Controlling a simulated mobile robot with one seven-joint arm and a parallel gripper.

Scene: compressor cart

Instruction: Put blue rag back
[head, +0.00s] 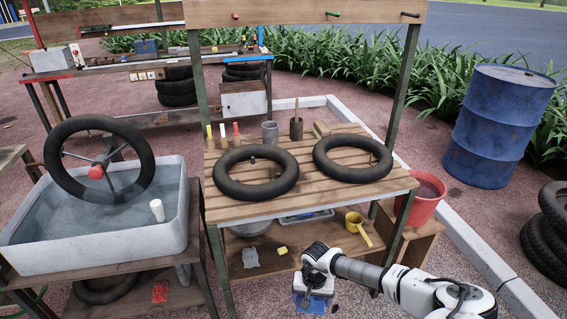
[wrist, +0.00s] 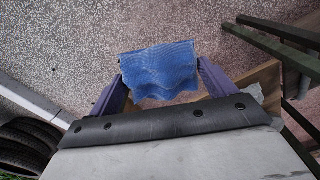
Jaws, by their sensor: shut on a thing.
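The blue rag (wrist: 160,70) is a ribbed cloth held between the two purple fingers of my gripper (wrist: 163,82) in the wrist view. In the head view the rag (head: 311,303) hangs below my gripper (head: 313,292) at the bottom of the picture, in front of the cart's lower shelf. The gripper is shut on the rag. A grey rag (head: 250,258) lies on the lower shelf (head: 268,262). A red rag (head: 160,291) lies on the shelf under the water basin.
The slatted cart top (head: 300,185) carries two inner tubes, a mug and bottles. The lower shelf holds a yellow sponge (head: 282,250), a yellow dipper (head: 357,226) and a tray. A red bucket (head: 425,197) stands at right. Cart legs and a basin (head: 105,245) flank the space.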

